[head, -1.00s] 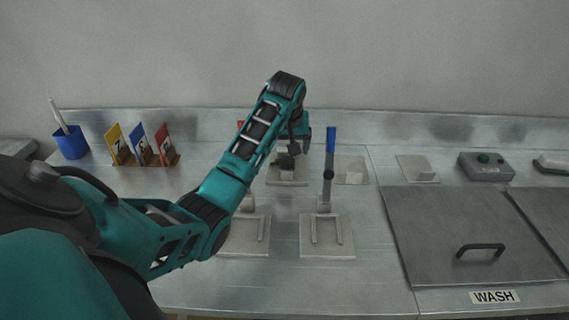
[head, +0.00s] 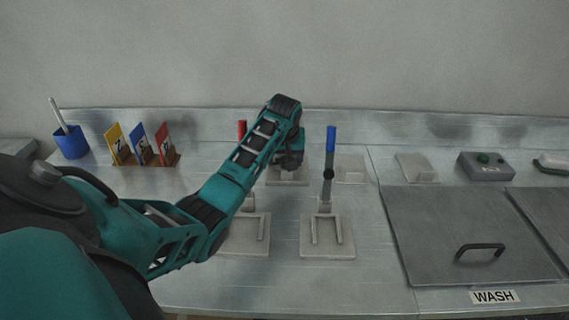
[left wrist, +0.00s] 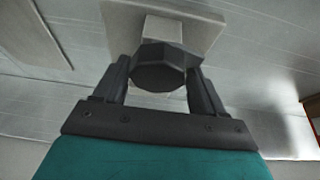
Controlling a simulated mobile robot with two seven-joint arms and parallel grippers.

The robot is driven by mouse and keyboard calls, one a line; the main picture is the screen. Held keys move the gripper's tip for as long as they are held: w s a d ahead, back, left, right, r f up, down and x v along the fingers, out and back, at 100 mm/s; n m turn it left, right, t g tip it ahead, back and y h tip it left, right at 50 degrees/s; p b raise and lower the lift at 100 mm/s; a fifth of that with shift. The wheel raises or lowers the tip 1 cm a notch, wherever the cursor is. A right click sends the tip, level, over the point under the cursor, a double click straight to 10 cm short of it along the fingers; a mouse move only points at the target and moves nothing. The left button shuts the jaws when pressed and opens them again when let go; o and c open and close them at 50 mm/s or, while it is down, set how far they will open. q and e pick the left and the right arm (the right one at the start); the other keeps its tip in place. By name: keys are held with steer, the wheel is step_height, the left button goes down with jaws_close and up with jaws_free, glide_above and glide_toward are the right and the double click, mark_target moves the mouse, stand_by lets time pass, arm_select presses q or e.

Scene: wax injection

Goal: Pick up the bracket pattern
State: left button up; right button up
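In the left wrist view a dark, many-sided piece (left wrist: 167,68) sits by a pale block (left wrist: 176,29) on a pale square plate (left wrist: 205,22). I cannot tell for sure that this dark piece is the bracket pattern. My left gripper (left wrist: 162,75) has its two fingers spread, one on each side of the dark piece. Whether they touch it is unclear. In the head view my left gripper (head: 290,163) is low over the back plate (head: 287,181) and hides what stands there. My right gripper is not in view.
Two front plates (head: 328,251) stand with a red handle (head: 242,130) and a blue handle (head: 331,139) above. Two more pale plates (head: 352,166) (head: 417,168), a control box (head: 486,166) and a lidded WASH basin (head: 445,225) lie to the right. Coloured cards (head: 139,144) and a blue cup (head: 71,143) stand left.

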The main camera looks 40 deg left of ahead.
arm_select(q)
steer(key=c, duration=0.8)
